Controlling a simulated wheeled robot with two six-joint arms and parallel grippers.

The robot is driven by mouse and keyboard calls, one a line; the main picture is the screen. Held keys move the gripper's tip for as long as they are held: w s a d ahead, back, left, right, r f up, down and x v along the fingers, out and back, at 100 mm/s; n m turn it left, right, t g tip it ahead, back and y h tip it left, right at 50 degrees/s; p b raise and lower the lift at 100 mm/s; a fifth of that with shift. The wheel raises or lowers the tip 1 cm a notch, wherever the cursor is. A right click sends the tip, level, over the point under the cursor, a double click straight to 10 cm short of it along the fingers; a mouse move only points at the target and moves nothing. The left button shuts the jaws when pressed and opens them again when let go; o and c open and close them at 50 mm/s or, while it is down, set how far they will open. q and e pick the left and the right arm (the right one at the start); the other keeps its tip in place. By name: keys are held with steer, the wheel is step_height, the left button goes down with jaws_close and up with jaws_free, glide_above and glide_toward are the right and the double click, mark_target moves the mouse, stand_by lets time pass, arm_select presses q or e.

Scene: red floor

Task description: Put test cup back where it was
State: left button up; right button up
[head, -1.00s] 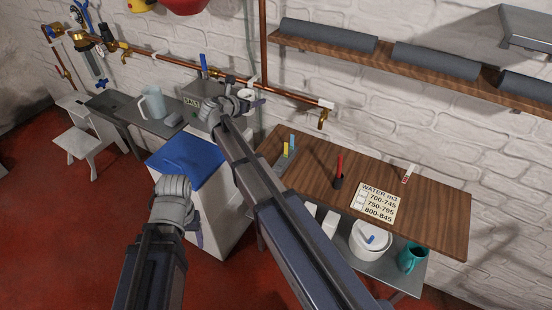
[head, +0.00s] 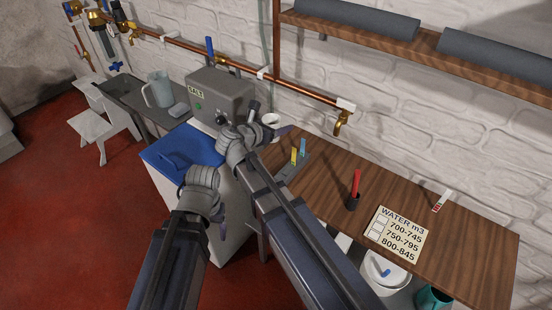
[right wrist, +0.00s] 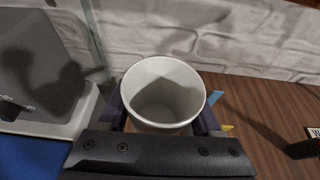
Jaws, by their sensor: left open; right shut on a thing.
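The white test cup (head: 271,119) is held by my right gripper (head: 268,121), between the grey salt unit and the left end of the wooden table. In the right wrist view the cup (right wrist: 163,88) is upright, its open mouth facing the camera, a finger on each side. Its inside looks empty. Its base is hidden, so I cannot tell whether it touches anything. My left gripper (head: 217,218) is open, low beside the white cabinet, and mostly hidden by its wrist.
The wooden table (head: 320,185) bears yellow and blue strips (head: 298,153), a red stick in a holder (head: 354,190), a WATER card (head: 398,234) and a test strip (head: 441,201). The salt unit (head: 222,95) and blue lid (head: 180,150) are at left. A brass tap (head: 342,122) juts from the wall.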

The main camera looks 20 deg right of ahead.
steer(key=b, duration=0.6)
glide_above(278, 155)
steer(key=shift+w+f, duration=0.1)
steer(key=shift+f, duration=3.05)
step_height(278, 155, down, 4)
steer(key=b, duration=0.4)
steer(key=shift+r, duration=0.15)
steer(key=o, duration=1.4)
steer(key=shift+o, duration=0.2)
